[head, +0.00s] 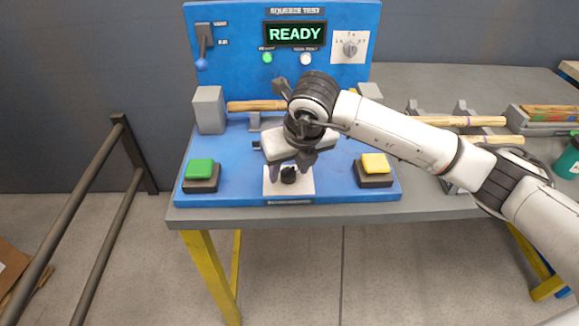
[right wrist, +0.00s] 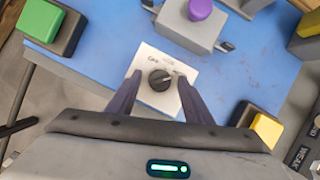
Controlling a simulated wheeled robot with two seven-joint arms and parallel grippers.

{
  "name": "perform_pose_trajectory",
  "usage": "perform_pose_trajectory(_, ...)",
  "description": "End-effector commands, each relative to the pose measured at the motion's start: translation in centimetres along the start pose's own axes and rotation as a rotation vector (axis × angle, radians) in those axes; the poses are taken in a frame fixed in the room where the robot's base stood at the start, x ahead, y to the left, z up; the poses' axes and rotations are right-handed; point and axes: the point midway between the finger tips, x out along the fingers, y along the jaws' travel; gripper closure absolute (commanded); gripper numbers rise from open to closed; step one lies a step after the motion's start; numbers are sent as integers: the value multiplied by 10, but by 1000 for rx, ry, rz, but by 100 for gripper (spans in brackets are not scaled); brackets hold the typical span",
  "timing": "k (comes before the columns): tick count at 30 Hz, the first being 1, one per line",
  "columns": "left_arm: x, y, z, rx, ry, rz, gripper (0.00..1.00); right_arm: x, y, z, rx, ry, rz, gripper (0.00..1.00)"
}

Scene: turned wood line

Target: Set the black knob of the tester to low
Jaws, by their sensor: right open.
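The blue tester (head: 230,150) stands on the grey bench. Its black knob (head: 288,175) sits on a white plate (head: 304,187) at the front middle. In the right wrist view, the black knob (right wrist: 159,80) lies between the fingers, with a pale pointer mark toward the right. The small labels around it are too blurred to read surely. My right gripper (head: 290,172) is open above the plate, pointing down, with its fingers on either side of the knob. In the right wrist view both fingers (right wrist: 158,98) look apart from the knob. My left gripper is not in view.
A green button (head: 200,168) is left of the plate and a yellow button (head: 375,163) right. The back panel has a READY display (head: 295,34), a blue-tipped lever (head: 203,50) and a grey dial (head: 350,46). A wooden piece (head: 255,106) lies behind my gripper.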

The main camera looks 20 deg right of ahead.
Motion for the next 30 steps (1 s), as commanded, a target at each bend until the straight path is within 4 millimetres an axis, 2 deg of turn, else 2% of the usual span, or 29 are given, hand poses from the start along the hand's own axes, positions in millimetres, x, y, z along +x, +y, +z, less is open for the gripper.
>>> perform_pose_trajectory(8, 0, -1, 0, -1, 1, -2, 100, 2, 0, 0, 0, 0, 0, 54)
perform_pose_trajectory(15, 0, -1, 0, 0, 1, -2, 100, 2, 0, 0, 0, 0, 0, 93)
perform_pose_trajectory(16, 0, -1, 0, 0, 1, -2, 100, 2, 0, 0, 0, 0, 1, 95)
perform_pose_trajectory(23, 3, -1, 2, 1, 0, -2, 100, 2, 0, 0, -18, -1, 8, 95)
perform_pose_trajectory(30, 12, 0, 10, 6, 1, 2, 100, 4, -2, 0, -121, -4, 51, 95)
